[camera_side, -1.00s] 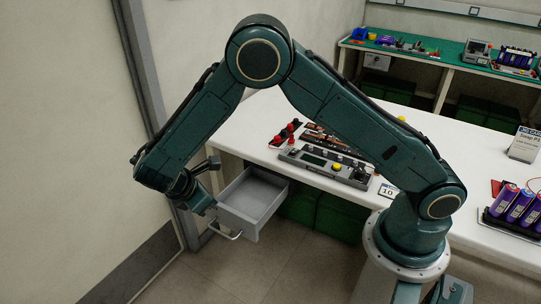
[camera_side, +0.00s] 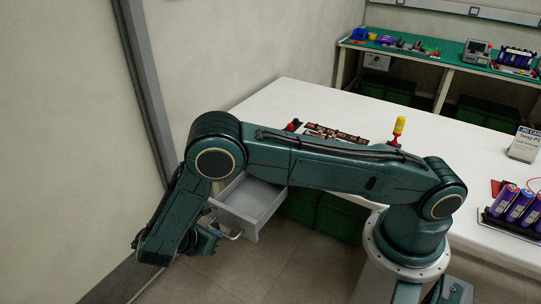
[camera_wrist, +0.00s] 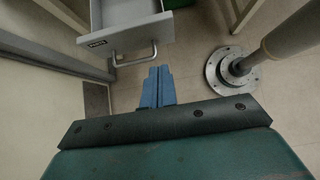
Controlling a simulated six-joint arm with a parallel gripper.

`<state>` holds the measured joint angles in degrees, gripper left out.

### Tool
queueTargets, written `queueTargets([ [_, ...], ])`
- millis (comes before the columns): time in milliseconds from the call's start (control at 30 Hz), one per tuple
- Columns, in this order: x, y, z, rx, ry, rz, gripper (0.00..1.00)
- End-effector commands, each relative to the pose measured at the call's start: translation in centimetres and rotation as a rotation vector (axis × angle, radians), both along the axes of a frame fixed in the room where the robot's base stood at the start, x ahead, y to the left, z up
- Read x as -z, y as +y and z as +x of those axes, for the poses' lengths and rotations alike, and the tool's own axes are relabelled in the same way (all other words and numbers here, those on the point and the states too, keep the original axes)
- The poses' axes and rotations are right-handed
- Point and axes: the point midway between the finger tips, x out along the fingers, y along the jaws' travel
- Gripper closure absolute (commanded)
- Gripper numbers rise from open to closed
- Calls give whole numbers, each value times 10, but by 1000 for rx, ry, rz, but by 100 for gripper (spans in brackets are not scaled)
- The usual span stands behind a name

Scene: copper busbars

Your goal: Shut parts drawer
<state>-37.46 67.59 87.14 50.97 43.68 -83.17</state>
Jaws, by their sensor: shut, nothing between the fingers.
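The parts drawer (camera_side: 252,203) is a grey box pulled out from under the white bench, and it looks empty in the side view. In the wrist view the drawer front (camera_wrist: 122,38) faces me, with a curved metal handle (camera_wrist: 134,57) and a dark label. My gripper (camera_wrist: 158,70) is shut and empty, its blue fingers pointing at the drawer just below the handle in the picture. I cannot tell whether they touch it. In the side view my gripper (camera_side: 212,236) is close by the drawer front, mostly hidden behind my own arm.
Green bins (camera_side: 330,215) sit under the bench, right of the drawer. A wall (camera_side: 70,130) is close on the left. The floor ahead is clear.

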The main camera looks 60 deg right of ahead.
Motion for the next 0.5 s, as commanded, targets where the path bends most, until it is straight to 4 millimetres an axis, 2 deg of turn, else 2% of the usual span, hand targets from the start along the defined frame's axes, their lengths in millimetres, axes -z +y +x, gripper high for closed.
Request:
queueTargets([
  [267,19,-20,0,2,2,-1,100],
  [500,44,-45,-1,3,3,-2,100],
])
